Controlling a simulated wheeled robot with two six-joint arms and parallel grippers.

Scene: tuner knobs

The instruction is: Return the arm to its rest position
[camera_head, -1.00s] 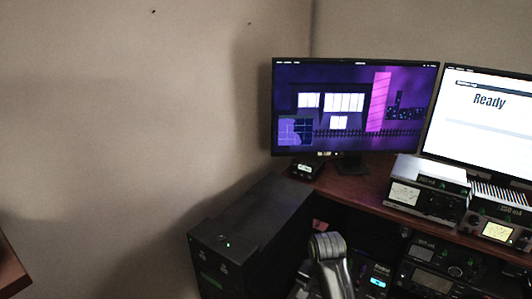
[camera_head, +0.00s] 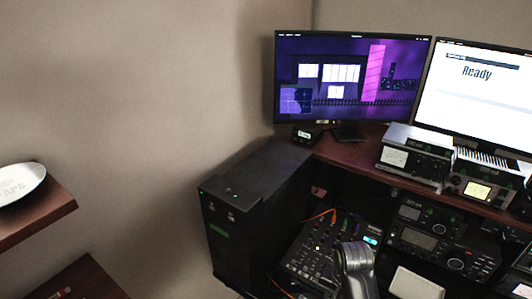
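A grey rounded link of my arm (camera_head: 355,262) rises from the bottom edge, right of centre, in front of the radio equipment. I cannot tell which arm it belongs to. Neither gripper shows, so what the fingers do is hidden. Tuner units stand on the desk: a silver-topped one with a lit meter (camera_head: 416,156) and another with a yellowish lit meter (camera_head: 478,189).
A dark monitor (camera_head: 350,80) and a white "Ready" monitor (camera_head: 480,95) stand on the wooden desk (camera_head: 345,153). A black cabinet (camera_head: 235,230), a mixer panel (camera_head: 312,250) and a radio (camera_head: 430,243) sit lower. A shelf (camera_head: 45,218) holds a pale dish (camera_head: 20,184) at left.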

